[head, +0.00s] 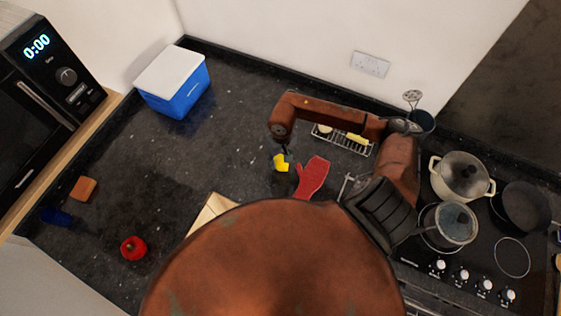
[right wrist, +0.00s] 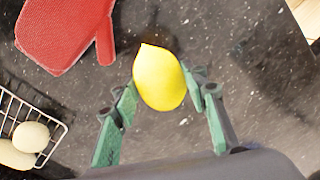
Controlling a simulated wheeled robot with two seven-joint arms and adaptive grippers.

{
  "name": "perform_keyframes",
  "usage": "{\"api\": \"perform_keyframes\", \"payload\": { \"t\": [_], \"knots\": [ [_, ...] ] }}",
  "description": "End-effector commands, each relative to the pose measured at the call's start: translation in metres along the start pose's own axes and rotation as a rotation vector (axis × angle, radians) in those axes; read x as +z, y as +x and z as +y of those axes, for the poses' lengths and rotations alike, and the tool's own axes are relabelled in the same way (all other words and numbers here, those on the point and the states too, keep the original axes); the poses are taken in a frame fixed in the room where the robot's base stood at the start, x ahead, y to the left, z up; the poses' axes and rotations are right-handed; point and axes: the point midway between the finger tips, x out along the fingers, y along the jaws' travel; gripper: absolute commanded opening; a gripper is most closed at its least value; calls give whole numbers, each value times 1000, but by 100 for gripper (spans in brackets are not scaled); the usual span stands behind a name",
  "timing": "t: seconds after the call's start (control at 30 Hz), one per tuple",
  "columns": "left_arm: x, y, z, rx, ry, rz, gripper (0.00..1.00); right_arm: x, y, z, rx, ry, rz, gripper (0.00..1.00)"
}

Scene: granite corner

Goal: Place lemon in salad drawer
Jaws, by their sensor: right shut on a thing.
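The yellow lemon (right wrist: 159,78) is between the green fingers of my right gripper (right wrist: 163,92), and both fingertips touch its sides. In the head view the lemon (head: 281,163) shows at the end of my right gripper (head: 286,156), over the dark counter left of a red oven mitt. My right gripper is shut on it. How high it is above the counter I cannot tell. No salad drawer can be made out in either view. My left gripper is not in view.
A red mitt (head: 313,177) and a wire rack (head: 343,139) lie close by. A blue-and-white cooler box (head: 174,82) stands at the back left. A red apple (head: 133,249) sits front left. Pots (head: 462,176) stand on the hob at right. The counter's middle left is clear.

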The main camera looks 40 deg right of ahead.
Motion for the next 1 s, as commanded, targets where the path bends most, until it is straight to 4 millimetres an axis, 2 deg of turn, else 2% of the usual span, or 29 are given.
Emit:
{"api": "perform_keyframes", "payload": {
  "t": [0.33, 0.77, 0.8, 1.0],
  "knots": [
    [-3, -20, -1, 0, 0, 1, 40, -3, 34, 4, -3, 1, -2, 14],
    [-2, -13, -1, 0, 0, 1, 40, -4, 41, 5, 0, -1, 0, 14],
    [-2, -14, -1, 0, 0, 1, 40, -4, 40, 4, -1, -1, -1, 42],
    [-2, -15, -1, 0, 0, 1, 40, -4, 40, 4, -1, -1, -1, 56]
  ]
}}
